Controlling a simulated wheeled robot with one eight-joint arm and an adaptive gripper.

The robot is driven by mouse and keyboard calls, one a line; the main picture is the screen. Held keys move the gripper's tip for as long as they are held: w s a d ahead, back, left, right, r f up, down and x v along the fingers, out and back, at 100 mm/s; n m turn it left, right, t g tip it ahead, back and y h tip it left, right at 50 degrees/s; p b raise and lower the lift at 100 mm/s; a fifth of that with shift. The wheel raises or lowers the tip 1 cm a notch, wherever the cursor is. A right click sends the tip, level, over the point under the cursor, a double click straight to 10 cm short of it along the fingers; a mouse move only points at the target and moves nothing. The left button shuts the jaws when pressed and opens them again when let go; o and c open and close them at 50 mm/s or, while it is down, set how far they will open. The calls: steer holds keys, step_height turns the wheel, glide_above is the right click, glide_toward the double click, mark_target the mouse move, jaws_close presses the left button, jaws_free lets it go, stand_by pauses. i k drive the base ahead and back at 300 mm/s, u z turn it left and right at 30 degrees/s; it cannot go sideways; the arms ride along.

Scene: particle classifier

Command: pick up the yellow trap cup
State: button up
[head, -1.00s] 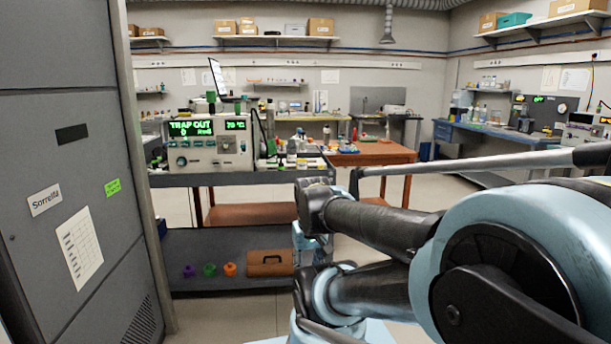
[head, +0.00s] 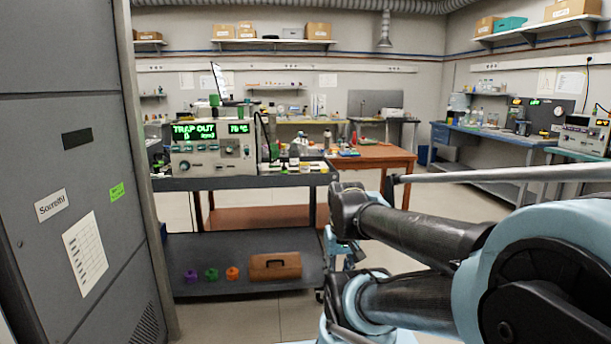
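I cannot single out a yellow trap cup; the small items on the cart are too small to tell apart. An instrument (head: 212,150) with a green display reading "TRAP OUT" stands on the dark cart's top (head: 200,184). Small bottles and parts (head: 293,160) crowd the cart top to its right. On the lower shelf sit a purple piece (head: 190,275), a green piece (head: 211,274) and an orange piece (head: 232,273). My folded arm fills the lower right; my gripper's fingers do not show.
A tall grey cabinet (head: 65,165) stands close on the left. A brown case (head: 274,265) lies on the cart's lower shelf. A wooden table (head: 385,157) stands behind the cart, and a blue bench (head: 490,138) is at the right. Floor shows before the cart.

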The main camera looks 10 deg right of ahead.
mark_target(304, 167)
steer(key=i, duration=1)
